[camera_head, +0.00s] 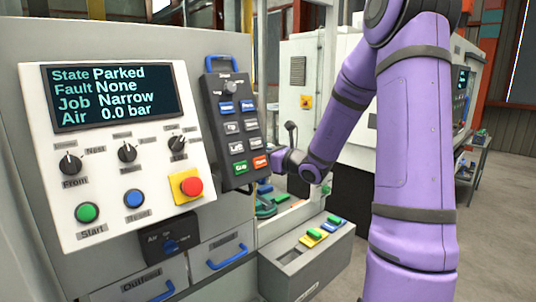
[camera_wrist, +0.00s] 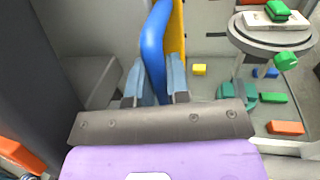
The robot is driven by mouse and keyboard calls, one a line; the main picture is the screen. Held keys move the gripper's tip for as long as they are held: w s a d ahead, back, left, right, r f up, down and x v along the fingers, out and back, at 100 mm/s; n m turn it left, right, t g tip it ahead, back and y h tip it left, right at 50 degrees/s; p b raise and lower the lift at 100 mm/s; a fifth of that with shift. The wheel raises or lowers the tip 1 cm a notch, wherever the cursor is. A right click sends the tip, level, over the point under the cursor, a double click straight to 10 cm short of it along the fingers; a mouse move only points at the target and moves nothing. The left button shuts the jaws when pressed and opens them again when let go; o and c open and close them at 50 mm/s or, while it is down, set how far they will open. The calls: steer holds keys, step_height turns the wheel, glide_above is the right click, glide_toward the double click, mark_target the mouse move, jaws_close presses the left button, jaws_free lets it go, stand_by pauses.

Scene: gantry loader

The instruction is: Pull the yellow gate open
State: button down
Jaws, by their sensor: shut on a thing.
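The yellow gate (camera_wrist: 177,35) shows in the wrist view as a narrow upright yellow panel seen nearly edge-on. A curved blue handle (camera_wrist: 154,38) stands along its left side. My gripper (camera_wrist: 158,75) has one finger on each side of the handle's lower part and is shut on it. In the head view my purple arm reaches behind the hanging control pendant, which hides my fingertips, and I cannot make out the gate there.
A control panel (camera_head: 118,190) and a pendant (camera_head: 233,125) stand left of my arm in the head view. A tray with coloured blocks (camera_head: 305,255) is in front. In the wrist view, a round stand (camera_wrist: 268,40) and loose blocks (camera_wrist: 285,127) lie right of the gate.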

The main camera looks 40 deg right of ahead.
steer(key=c, duration=1.1)
jaws_free()
steer(key=v, duration=1)
steer(key=shift+s, duration=0.4)
steer(key=shift+s+d, duration=0.1)
